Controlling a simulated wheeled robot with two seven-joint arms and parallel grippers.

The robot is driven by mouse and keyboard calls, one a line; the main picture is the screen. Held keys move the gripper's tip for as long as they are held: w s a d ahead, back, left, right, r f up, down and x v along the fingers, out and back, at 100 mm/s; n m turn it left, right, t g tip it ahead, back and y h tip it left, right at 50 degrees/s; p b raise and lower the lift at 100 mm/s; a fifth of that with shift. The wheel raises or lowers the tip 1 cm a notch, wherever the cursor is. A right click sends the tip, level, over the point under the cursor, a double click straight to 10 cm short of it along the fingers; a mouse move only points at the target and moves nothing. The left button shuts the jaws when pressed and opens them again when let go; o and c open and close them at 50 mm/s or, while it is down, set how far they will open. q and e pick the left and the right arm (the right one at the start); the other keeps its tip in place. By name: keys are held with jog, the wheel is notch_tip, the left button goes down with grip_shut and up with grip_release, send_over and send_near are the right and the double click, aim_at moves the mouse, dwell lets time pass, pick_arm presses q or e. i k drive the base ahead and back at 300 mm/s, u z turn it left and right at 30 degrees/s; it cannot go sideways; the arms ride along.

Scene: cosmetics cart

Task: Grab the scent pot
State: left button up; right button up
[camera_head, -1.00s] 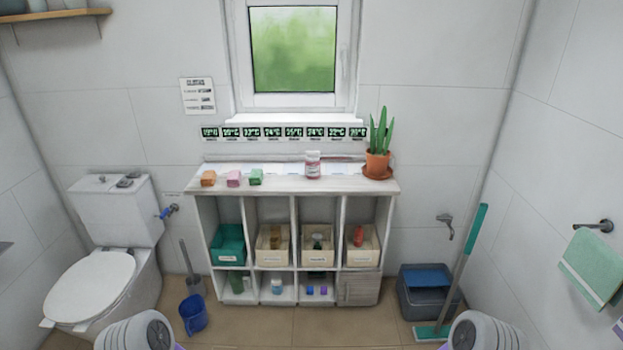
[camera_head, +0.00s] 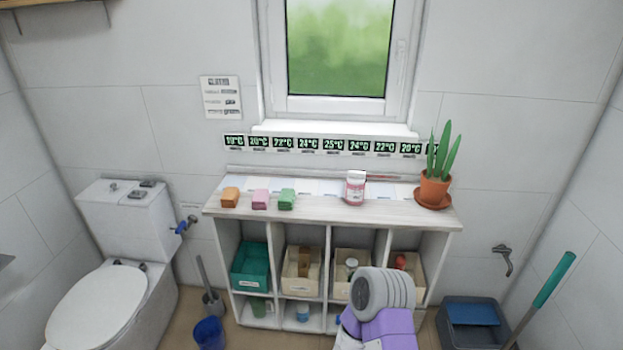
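A white jar with a pink label (camera_head: 355,188) stands upright on the shelf unit's top (camera_head: 325,208), right of its middle. I cannot tell which of these is the scent pot; no label is readable. A grey and purple link of one of my arms rises in front of the third and fourth bins. No fingertips of either gripper show, and nothing is seen held.
Orange (camera_head: 230,197), pink (camera_head: 260,199) and green (camera_head: 287,199) boxes sit left on the top. A potted plant (camera_head: 435,188) stands at its right end. A teal bin (camera_head: 250,266) fills the left compartment. A toilet (camera_head: 100,300) is left, a grey-blue box (camera_head: 472,325) right.

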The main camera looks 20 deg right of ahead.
aim_at(354, 193)
jog(key=z, duration=0.35)
jog(key=i, duration=1.05)
jog(key=z, duration=0.65)
